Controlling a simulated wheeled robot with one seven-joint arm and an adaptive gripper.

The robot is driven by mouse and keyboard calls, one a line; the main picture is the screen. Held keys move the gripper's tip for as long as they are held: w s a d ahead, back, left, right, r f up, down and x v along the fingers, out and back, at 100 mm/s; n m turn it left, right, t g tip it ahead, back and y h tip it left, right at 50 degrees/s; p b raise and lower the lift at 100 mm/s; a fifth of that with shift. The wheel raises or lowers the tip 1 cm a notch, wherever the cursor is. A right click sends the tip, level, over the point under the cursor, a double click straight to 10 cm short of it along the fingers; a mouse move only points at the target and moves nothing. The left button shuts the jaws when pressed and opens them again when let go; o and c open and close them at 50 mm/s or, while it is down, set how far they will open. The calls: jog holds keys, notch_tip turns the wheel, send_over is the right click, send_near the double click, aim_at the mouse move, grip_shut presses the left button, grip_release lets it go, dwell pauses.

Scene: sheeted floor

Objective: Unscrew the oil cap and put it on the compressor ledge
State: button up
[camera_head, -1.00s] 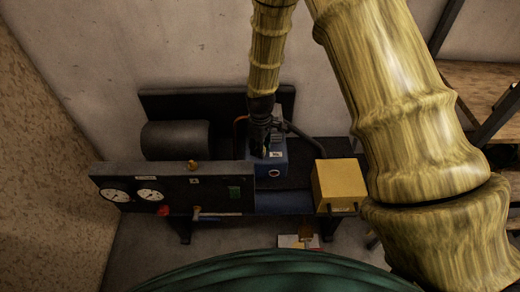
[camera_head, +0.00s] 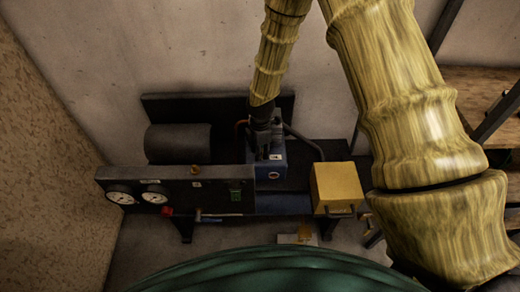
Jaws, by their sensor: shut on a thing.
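The compressor is a dark bench-like unit with a blue block (camera_head: 271,172) at its middle, bearing a small white label and a round port on its front. My gripper (camera_head: 263,150) is dark, points down and is shut at the top of the blue block. The oil cap is hidden in the jaws or too small to make out. I cannot tell whether it is still seated on the block. A dark flat surface (camera_head: 305,178) lies to the right of the block; I cannot tell which part is the ledge.
A yellow box (camera_head: 334,186) stands right of the block, with a dark hose curving towards it. A black front panel (camera_head: 220,180) carries two gauges (camera_head: 122,194). A dark cylinder (camera_head: 178,144) lies behind it. Wooden shelving (camera_head: 480,90) stands at the right.

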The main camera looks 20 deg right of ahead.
jog(key=n+p, duration=0.1)
jog(key=n, duration=0.1)
jog(key=n+p, duration=0.1)
jog(key=n, duration=0.1)
jog(key=n+p, duration=0.1)
jog(key=n, duration=0.2)
jog(key=shift+r+p, duration=0.25)
jog(key=shift+p, duration=0.05)
jog(key=n+p, duration=0.1)
jog(key=n, duration=0.1)
jog(key=shift+n, duration=0.3)
jog(key=shift+f+n, duration=0.25)
jog(key=shift+n, duration=0.25)
jog(key=o, duration=1.1)
jog(key=shift+c, duration=0.6)
